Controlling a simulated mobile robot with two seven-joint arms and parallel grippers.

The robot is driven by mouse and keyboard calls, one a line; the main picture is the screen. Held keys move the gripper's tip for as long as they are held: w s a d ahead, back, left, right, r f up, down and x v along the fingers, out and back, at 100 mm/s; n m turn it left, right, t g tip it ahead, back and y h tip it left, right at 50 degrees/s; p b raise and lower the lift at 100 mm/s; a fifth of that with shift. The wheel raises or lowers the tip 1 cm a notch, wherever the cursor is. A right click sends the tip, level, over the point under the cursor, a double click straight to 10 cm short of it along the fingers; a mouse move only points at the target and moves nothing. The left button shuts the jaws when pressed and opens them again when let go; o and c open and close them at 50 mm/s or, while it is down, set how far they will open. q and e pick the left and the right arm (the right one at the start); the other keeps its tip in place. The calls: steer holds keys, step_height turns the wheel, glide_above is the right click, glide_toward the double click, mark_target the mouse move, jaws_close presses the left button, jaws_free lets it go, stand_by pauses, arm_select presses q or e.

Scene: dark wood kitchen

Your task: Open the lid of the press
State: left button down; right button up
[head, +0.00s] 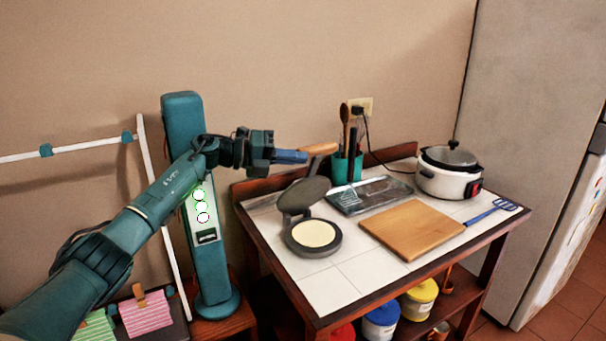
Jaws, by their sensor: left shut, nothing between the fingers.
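The press (313,239) stands on the near left part of the white-tiled table. Its round dark grey lid (304,195) is raised and tilted up from the base at the back left. A pale cream disc shows in the open round base. My left gripper (303,157) is above and behind the lid, its blue fingers shut and empty. A brown wooden handle (319,149) shows right by the fingertips; I cannot tell whether they touch or how the handle joins the lid. My right gripper is out of view.
A wooden board (411,229), a dark tray (368,196), a green utensil holder (338,168), a white cooker (449,181) and a blue spatula (492,211) share the table (331,291). A tall teal column (184,110) stands left of it. The tiles in front of the press are clear.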

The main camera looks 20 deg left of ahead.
arm_select(q)
steer(key=shift+w+a+r, duration=0.25)
steer(key=shift+w+a, duration=0.15)
steer(key=shift+a, duration=0.1)
steer(key=shift+w+a+r, duration=0.25)
steer(key=shift+w+a, duration=0.1)
steer(key=shift+a, duration=0.15)
